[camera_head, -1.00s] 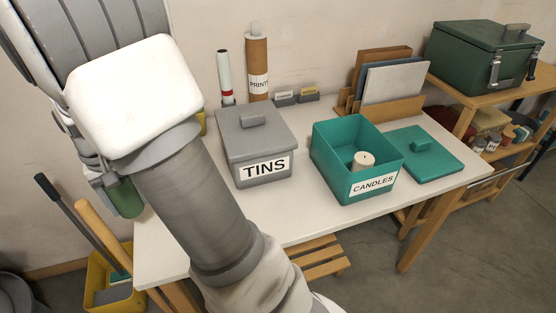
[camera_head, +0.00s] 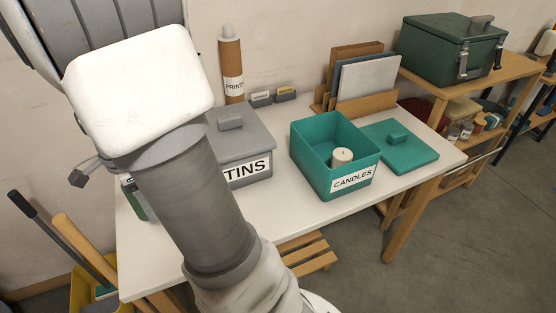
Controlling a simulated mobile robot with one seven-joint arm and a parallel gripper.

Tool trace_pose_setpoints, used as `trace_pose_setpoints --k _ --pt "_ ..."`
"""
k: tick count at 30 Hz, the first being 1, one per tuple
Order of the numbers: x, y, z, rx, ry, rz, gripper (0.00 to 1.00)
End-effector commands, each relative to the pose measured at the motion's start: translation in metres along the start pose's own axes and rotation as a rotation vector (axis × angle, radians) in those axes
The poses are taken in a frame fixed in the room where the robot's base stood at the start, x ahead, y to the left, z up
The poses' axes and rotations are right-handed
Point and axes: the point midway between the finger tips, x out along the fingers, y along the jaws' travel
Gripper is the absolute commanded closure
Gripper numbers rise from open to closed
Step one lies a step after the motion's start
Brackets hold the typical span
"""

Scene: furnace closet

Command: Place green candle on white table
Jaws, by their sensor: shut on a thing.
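The green candle (camera_head: 138,203) shows only in part, at the left end of the white table (camera_head: 275,215); my arm hides the rest of it. My gripper (camera_head: 88,174) is mostly hidden behind my forearm, with a grey part of it showing to the left. It is shut on the green candle. I cannot tell whether the candle touches the tabletop.
A grey TINS box (camera_head: 245,150) and an open teal CANDLES box (camera_head: 325,165) holding a cream candle (camera_head: 342,156) stand on the table. The teal lid (camera_head: 400,148) lies at right. The front strip of tabletop is clear. A cardboard tube (camera_head: 231,70) stands behind.

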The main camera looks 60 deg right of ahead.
Motion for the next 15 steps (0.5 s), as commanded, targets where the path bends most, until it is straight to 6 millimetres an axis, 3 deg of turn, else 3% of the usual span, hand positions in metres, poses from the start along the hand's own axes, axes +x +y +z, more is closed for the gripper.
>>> trace_pose_setpoints --k 9,15 --pt "0.000 0.011 -0.021 0.448 -0.001 -0.001 1.00" --pt "0.000 0.014 -0.027 0.598 -0.001 -0.001 1.00"
